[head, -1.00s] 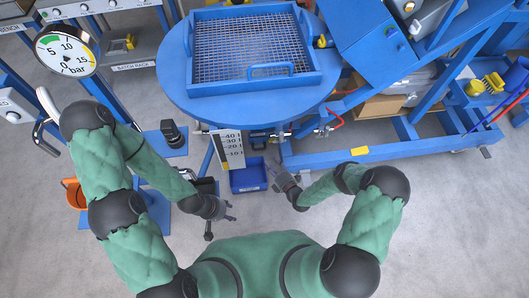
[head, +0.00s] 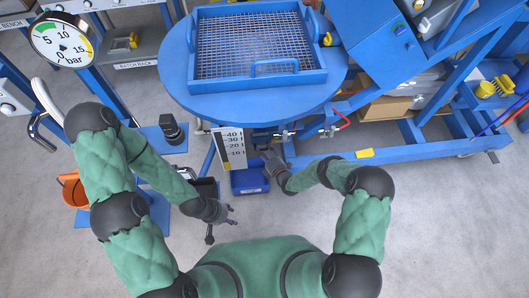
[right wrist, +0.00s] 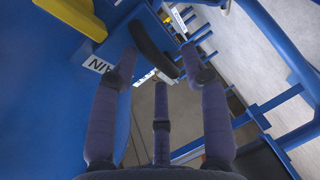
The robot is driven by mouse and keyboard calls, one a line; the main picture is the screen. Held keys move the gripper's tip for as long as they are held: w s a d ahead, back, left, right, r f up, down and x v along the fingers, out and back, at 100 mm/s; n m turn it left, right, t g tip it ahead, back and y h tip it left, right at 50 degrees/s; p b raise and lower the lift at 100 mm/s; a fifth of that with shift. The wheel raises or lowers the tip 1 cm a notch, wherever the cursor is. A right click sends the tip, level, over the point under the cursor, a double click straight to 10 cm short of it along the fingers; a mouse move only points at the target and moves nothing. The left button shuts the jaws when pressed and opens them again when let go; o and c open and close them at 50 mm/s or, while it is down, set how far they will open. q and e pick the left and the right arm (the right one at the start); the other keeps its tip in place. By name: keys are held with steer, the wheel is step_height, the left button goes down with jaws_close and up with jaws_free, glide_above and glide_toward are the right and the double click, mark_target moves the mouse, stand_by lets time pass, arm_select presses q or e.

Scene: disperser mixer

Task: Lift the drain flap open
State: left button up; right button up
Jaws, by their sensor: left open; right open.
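In the right wrist view a black bar-shaped handle (right wrist: 152,46) stands by a blue wall (right wrist: 50,110) with a white label (right wrist: 98,64) whose visible letters read "AIN". I take it for the drain flap's handle; the flap itself I cannot make out. My right gripper (right wrist: 158,65) is open, its fingertips on either side of the handle's lower end; whether they touch it I cannot tell. In the head view my right gripper (head: 268,155) is just below the round blue vessel's (head: 255,101) front edge. My left gripper (head: 228,213) is open and empty, lower and further left.
A blue bin (head: 249,181) stands on the floor below the vessel, left of my right gripper. A scale plate (head: 230,149) hangs from the vessel's front. A screened blue tray (head: 255,45) lies on top. A blue frame (head: 400,143) extends right. Floor at the lower right is clear.

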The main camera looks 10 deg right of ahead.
jaws_close()
steer(key=shift+s+r+m+g+h+p, duration=0.15)
steer(key=shift+s+r+m+g+p, duration=0.15)
steer(key=shift+r+g+p, duration=0.55)
steer(key=shift+s+r+m+g+h+p, duration=0.25)
steer(key=shift+r+g+p, duration=0.25)
steer(key=shift+g+p, duration=0.7)
steer(key=shift+s+r+m+g+h+p, duration=0.15)
steer(key=shift+r+m+g+p, duration=0.2)
steer(key=shift+r+g+p, duration=0.65)
steer(key=shift+f+g, duration=0.25)
steer(key=shift+f, duration=0.05)
